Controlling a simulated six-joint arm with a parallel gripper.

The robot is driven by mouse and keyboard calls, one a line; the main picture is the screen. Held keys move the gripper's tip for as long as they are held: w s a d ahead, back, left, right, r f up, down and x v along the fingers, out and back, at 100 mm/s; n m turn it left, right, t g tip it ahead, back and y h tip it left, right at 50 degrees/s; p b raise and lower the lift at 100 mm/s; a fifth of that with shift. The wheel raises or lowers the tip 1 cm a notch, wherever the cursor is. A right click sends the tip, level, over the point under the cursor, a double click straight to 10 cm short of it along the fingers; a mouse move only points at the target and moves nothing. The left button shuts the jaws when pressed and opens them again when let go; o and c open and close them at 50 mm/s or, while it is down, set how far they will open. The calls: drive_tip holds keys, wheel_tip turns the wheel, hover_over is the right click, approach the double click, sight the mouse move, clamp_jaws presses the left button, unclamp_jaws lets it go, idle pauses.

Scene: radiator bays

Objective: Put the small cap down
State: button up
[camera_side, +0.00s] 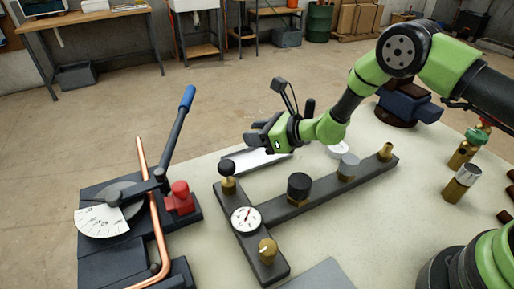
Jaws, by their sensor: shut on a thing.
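My gripper (255,139) is at the centre of the view, above a pale flat tray (262,161) on the bench. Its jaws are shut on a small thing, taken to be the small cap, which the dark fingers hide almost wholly. I cannot tell whether it touches the tray. A dark T-shaped manifold (322,196) lies just in front of the gripper. It carries a black cap (298,187), a grey cap (348,166), a brass fitting (385,151), a round gauge (245,219), a black knob (228,171) and a brass knob (267,251).
A pipe bender with a blue-handled lever (178,125), red block (180,196) and copper pipe (152,205) stands at left. A white disc (338,150) lies behind the manifold. Brass cylinders (462,183) stand at right. Bare bench top (405,215) shows right of the manifold.

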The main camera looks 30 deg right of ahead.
sight(257, 157)
drive_tip(key=shift+f, duration=2.1)
drive_tip(key=o, duration=0.7)
drive_tip(key=shift+f, duration=0.15)
drive_tip(key=shift+r, duration=0.2)
drive_tip(key=shift+v, duration=3.75)
